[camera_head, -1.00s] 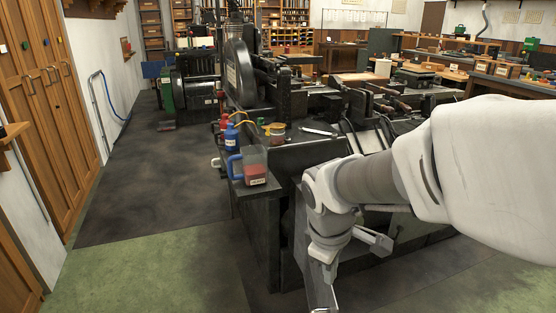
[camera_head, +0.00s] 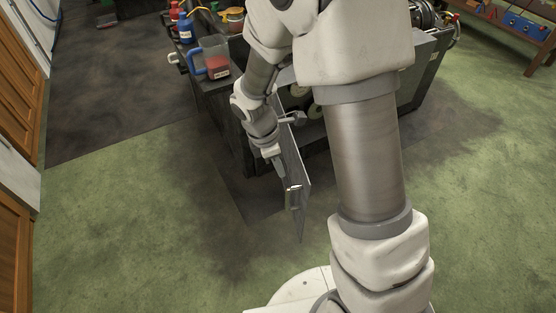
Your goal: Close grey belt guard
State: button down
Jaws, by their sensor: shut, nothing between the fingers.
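The grey belt guard (camera_head: 294,158) is a thin flat panel standing open, swung out from the end of the dark machine. I see it nearly edge-on, with a small bright handle (camera_head: 293,196) low on its left face. Behind it, the open housing shows round pulley-like parts (camera_head: 315,112). My gripper (camera_head: 277,162) is shut and empty. It points down at the guard's left side, close above the handle. I cannot tell whether it touches the panel. My arm covers part of the machine and the right of the opening.
A clear jug with red liquid (camera_head: 217,62), a blue bottle (camera_head: 185,28) and a red bottle (camera_head: 175,10) stand on the machine's left ledge. Wooden cabinets (camera_head: 18,110) line the left. The green floor (camera_head: 120,230) is open in front and right.

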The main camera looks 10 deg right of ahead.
jog(key=d+f+b, duration=0.1)
jog(key=d+f, duration=0.3)
jog(key=d, duration=0.1)
jog(key=shift+f+b, duration=0.3)
jog(key=shift+b, duration=0.1)
jog(key=shift+w+d, duration=0.1)
jog(key=shift+d, duration=0.1)
